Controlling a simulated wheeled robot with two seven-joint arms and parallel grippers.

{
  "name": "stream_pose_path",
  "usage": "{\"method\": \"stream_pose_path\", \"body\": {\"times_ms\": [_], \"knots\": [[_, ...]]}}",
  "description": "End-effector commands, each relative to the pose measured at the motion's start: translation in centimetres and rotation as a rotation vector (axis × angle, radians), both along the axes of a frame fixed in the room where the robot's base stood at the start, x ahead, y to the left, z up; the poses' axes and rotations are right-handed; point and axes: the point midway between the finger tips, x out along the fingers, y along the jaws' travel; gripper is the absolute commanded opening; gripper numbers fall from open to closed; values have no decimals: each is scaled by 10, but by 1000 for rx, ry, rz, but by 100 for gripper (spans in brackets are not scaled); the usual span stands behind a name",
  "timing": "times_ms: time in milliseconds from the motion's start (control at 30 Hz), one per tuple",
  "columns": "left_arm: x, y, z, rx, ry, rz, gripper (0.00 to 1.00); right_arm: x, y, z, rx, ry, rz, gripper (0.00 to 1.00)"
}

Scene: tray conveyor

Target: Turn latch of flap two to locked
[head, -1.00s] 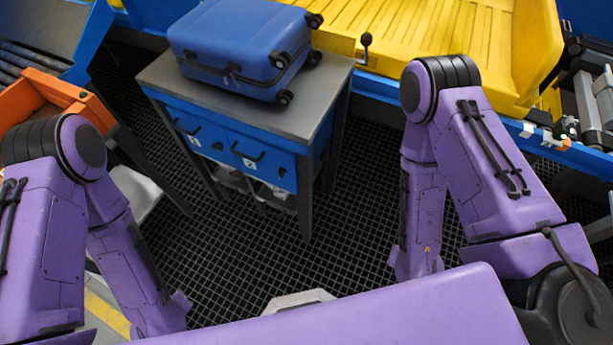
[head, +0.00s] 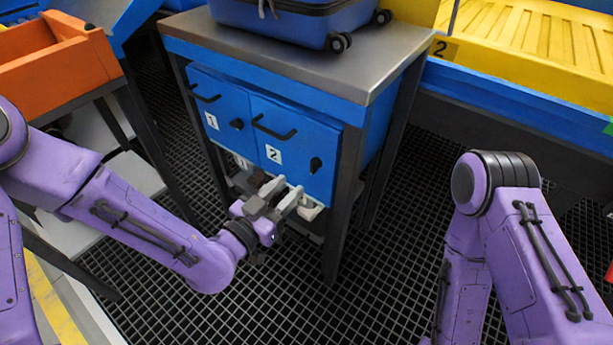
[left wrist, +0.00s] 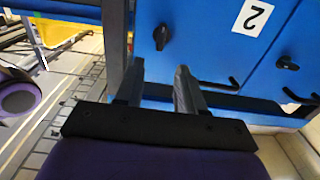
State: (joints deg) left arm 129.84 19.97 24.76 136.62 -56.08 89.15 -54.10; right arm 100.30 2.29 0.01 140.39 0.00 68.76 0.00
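Flap two (head: 294,143) is a blue panel with a white "2" label on the front of the metal-topped stand. Its black latch (head: 315,165) stands roughly upright, right of the label. In the left wrist view, the latch (left wrist: 162,37) is at the top, ahead of the fingers and apart from them. My left gripper (head: 283,195) is in front of the stand, below and left of that latch. Its grey fingers (left wrist: 158,88) are apart with nothing between them. My right gripper is out of view; only the arm shows.
Flap one (head: 218,115) is left of flap two, with its own latch (head: 237,124). A black bar handle (head: 273,128) crosses flap two's top. A blue suitcase (head: 295,18) lies on the stand (head: 385,62). An orange bin (head: 55,60) is at left. Grating floor is open in front.

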Motion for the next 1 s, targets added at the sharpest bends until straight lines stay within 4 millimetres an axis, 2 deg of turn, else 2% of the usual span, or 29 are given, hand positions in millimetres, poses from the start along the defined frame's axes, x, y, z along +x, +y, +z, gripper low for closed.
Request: {"method": "stream_pose_path", "body": {"times_ms": [100, 300, 433, 667, 700, 767, 800, 833, 1000], "knots": [[23, -17, 1, 0, 0, 0, 38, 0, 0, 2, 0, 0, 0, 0], [53, -38, -1, 0, 3, 1, 38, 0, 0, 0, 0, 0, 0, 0], [62, -45, -1, 0, 5, 1, 38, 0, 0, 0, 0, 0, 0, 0], [63, -46, -1, -1, 6, 1, 38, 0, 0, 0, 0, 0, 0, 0], [63, -46, -1, -1, 6, 1, 35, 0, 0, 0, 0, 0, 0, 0], [63, -46, -1, 0, 6, 1, 16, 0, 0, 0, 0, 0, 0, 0], [63, -46, -1, -1, 6, 1, 2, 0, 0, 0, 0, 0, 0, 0], [63, -46, -1, -1, 6, 1, 0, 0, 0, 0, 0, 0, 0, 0], [63, -46, -1, -1, 7, 1, 0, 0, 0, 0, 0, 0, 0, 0]]}}
